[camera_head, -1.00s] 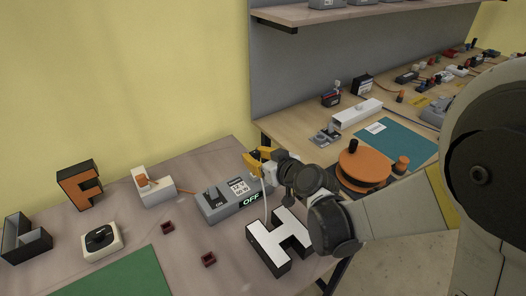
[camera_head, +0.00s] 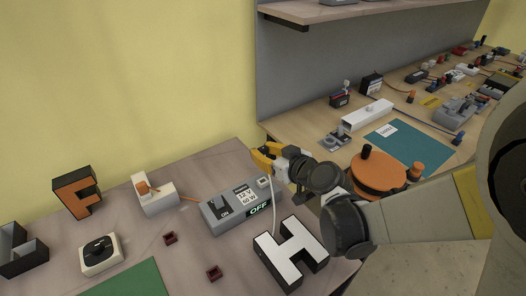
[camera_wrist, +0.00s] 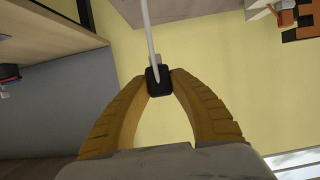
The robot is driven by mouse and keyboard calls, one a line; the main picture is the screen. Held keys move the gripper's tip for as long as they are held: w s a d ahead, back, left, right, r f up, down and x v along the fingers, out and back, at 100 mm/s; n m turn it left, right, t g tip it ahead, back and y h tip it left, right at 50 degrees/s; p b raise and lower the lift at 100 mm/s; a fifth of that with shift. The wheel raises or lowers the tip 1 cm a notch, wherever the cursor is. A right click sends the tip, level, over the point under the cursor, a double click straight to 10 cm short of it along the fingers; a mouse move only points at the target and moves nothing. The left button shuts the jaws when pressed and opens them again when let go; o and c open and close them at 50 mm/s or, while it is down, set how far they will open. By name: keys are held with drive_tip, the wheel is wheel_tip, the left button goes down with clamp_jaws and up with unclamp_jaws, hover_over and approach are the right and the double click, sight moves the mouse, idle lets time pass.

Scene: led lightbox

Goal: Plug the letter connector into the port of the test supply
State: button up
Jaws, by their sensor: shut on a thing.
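My gripper (camera_head: 264,158) has yellow fingers and is above the back right edge of the near table. In the wrist view my gripper (camera_wrist: 159,84) is shut on a small black connector (camera_wrist: 158,79) with a white cable (camera_wrist: 148,30) running from it. In the head view the cable (camera_head: 272,190) hangs down toward the white-faced, black-sided letter H (camera_head: 291,252). The grey test supply (camera_head: 237,208) stands just behind the H, with a switch, a "12 V 60 W" label and a green "OFF" display. A small white part (camera_head: 264,182) at its right end may be the port. The connector is apart from the supply.
A green mat (camera_head: 125,280) lies in front. A second bench (camera_head: 300,128) stands behind right.

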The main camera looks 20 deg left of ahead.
drive_tip(key=shift+f+b, duration=3)
drive_tip(key=shift+f, duration=0.45)
drive_tip(key=shift+f+b, duration=1.3)
drive_tip(key=shift+b, duration=0.2)
drive_tip(key=o, duration=1)
drive_tip(key=shift+c, duration=0.2)
drive_tip(key=shift+d, duration=0.1)
drive_tip(key=p+v, duration=0.2)
drive_tip(key=v, duration=0.6)
